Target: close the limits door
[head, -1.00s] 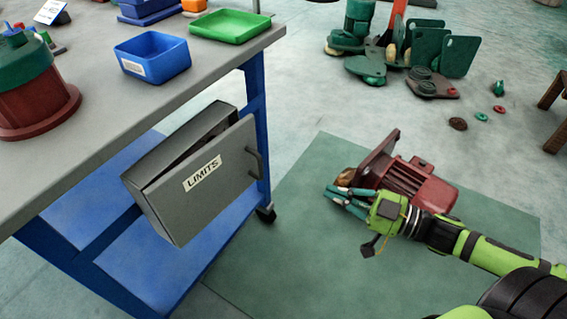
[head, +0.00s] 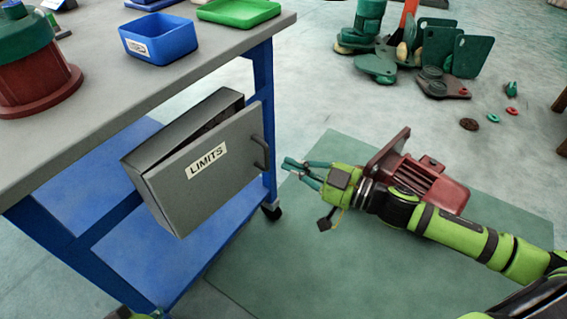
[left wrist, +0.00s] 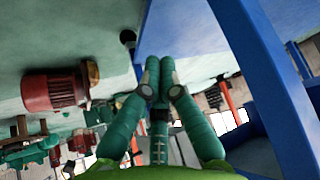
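The grey limits door (head: 225,165), labelled LIMITS, stands ajar on a grey box (head: 185,128) under the bench top. A dark gap shows along its top, wider toward the right, where the dark handle (head: 260,152) is. My right gripper (head: 288,164) comes in from the right. The door cannot be made out there.
The bench (head: 190,55) has blue legs and a lower shelf (head: 195,255). A red motor (head: 420,180) lies on the green mat (head: 300,270) behind my right forearm. A blue bin (head: 158,42) and a green tray (head: 238,10) stand on the bench top. Green parts stand farther back.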

